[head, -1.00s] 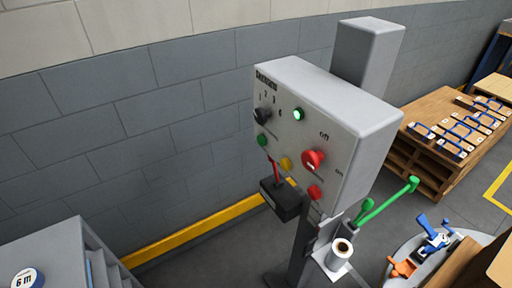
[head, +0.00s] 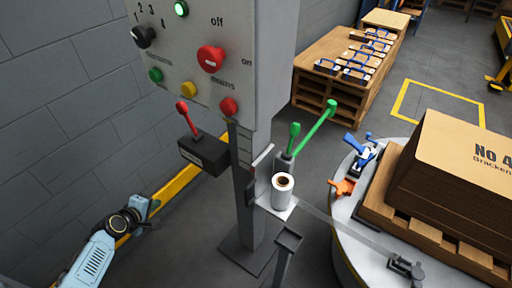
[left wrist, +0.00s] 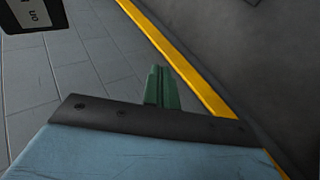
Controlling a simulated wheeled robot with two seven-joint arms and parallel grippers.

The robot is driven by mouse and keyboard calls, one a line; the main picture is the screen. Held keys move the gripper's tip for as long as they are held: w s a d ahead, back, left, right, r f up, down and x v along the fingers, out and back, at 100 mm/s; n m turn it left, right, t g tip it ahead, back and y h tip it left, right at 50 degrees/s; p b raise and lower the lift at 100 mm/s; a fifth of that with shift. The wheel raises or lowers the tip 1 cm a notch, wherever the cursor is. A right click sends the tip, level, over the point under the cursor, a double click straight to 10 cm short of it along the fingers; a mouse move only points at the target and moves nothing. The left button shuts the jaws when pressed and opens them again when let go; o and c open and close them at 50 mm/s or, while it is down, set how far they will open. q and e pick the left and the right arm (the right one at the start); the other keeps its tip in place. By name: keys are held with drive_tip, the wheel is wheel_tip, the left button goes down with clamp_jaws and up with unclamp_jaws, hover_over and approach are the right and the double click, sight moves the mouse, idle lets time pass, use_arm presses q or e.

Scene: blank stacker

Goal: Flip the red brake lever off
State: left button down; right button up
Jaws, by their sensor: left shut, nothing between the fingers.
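The red brake lever (head: 187,117) stands up from a black box (head: 204,154) fixed to the control post below the panel. The lever leans to the left, with its red knob at the top. My left gripper (head: 153,205) is at the lower left of the head view, below and left of the black box and apart from it. In the left wrist view its green fingers (left wrist: 162,88) are shut with nothing between them. A dark box with a white label (left wrist: 32,14) shows at the top left there; the lever itself is not visible in that view. My right gripper is not in view.
The grey control panel (head: 225,90) carries a red knob (head: 211,59) and several coloured buttons. Two green levers (head: 318,128) and a white roll (head: 282,192) stand right of the post. A round table (head: 345,235) with a box is at right. A yellow rail (head: 185,178) runs along the wall.

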sight(189, 121)
use_arm(q)
drive_tip(key=w+r+n+t+h+b, duration=0.1)
drive_tip(key=w+r+b, duration=0.1)
drive_tip(key=w+r, duration=0.2)
drive_tip(key=w+d+r+n+t+h+b, duration=0.1)
drive_tip(key=w+r, duration=0.3)
drive_tip(key=r, duration=0.7)
drive_tip(key=w+r+n+t+h+b, duration=0.3)
drive_tip(key=w+r, duration=0.1)
drive_tip(key=r, duration=0.3)
drive_tip(key=shift+d+r, duration=0.15)
drive_tip(key=shift+r, duration=0.05)
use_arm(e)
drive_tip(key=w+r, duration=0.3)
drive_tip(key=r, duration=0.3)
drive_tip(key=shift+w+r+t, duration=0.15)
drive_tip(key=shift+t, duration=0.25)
use_arm(q)
drive_tip(key=shift+w, duration=0.2)
